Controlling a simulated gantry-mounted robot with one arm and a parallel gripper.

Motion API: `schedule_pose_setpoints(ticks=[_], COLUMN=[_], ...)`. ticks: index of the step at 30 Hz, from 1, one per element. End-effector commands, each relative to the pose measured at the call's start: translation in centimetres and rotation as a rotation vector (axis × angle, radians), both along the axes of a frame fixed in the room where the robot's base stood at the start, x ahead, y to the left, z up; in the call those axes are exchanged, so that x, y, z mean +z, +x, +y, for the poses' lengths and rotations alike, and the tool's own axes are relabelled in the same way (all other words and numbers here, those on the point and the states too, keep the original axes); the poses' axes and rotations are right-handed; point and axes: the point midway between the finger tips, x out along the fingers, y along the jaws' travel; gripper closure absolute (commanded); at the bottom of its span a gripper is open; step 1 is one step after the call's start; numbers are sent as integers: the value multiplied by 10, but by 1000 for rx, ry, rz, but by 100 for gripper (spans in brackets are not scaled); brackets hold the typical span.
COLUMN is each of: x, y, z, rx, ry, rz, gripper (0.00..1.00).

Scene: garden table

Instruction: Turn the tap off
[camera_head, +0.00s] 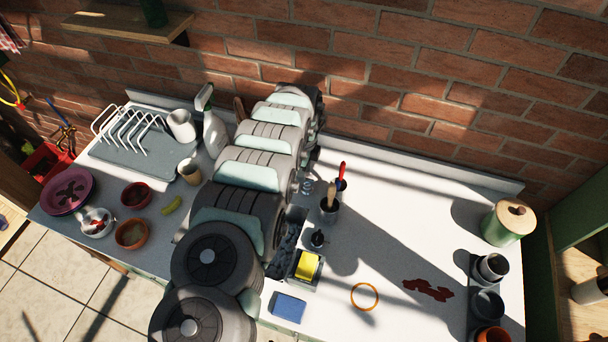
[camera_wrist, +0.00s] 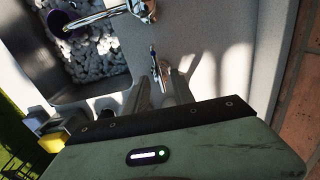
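In the wrist view the chrome tap (camera_wrist: 98,14) reaches over the sink (camera_wrist: 85,92) from the top. A slim metal lever (camera_wrist: 155,62) stands just beyond my fingertips, near the sink's edge. My gripper (camera_wrist: 158,82) points at it with two dark fingers a little apart. The lever's lower end shows between the fingertips; I cannot tell whether they touch it. Whether water runs is unclear. In the head view my arm hides the tap, my gripper and most of the sink.
A yellow sponge (camera_head: 307,265) and a brush pot (camera_head: 329,210) stand right of my arm. A spray bottle (camera_head: 213,128) and a dish rack (camera_head: 132,140) are left. The counter's right has free room around a red stain (camera_head: 428,290).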

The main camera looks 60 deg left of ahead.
Motion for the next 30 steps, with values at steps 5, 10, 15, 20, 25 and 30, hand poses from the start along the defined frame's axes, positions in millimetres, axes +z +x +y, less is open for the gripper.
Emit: schedule_pose_setpoints(ticks=[5, 10, 15, 20, 25, 30], x=[27, 52, 73, 80, 81, 81], y=[0, 0, 1, 0, 0, 0], z=[0, 0, 0, -1, -1, -1], rx=[0, 0, 0, -1, -1, -1], ry=[1, 0, 1, -2, -3, -3], rz=[0, 1, 0, 1, 1, 1], gripper=[70, 70, 70, 70, 70, 70])
